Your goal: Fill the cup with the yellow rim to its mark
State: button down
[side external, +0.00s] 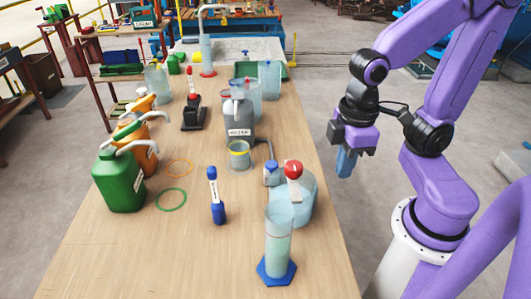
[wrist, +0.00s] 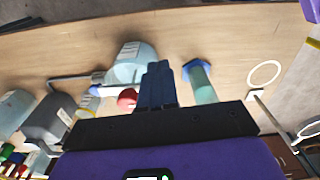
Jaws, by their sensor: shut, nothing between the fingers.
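The cup with the yellow rim (side external: 239,158) stands upright on the table, in front of a labelled grey jug (side external: 238,128). Its mark and liquid level are too small to make out. In the wrist view, the cup (wrist: 88,103) is small, at the left beside the grey jug (wrist: 48,120). My gripper (side external: 345,164) is shut and empty, pointing down beyond the table's right edge, well right of the cup. In the wrist view, its blue fingers (wrist: 158,82) are together.
A clear carboy (side external: 306,200) with red cap and blue tap stands right of the cup. A blue-based measuring cylinder (side external: 277,240) holds pale liquid in front. The front-left table is clear.

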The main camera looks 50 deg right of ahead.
aim_at(273, 164)
jog(key=w+m, duration=0.3)
jog(key=w+r+m, duration=0.1)
jog(key=w+m, duration=0.2)
jog(key=w, duration=0.1)
jog(key=w+m, duration=0.2)
jog(key=w, duration=0.2)
jog(key=shift+a+r+m, duration=0.2)
jog(key=shift+a+m, duration=0.1)
jog(key=shift+m, duration=0.1)
jog(key=w+d+m, duration=0.4)
jog(key=w+m, duration=0.6)
jog(key=w, duration=0.1)
jog(key=shift+d+r, duration=0.25)
jog(key=shift+r, duration=0.2)
jog(key=shift+f, duration=0.15)
notch_tip(273, 164, down, 14)
jog(key=shift+r, duration=0.1)
jog(key=shift+s+f, duration=0.25)
jog(key=shift+f, duration=1)
dwell(1.2)
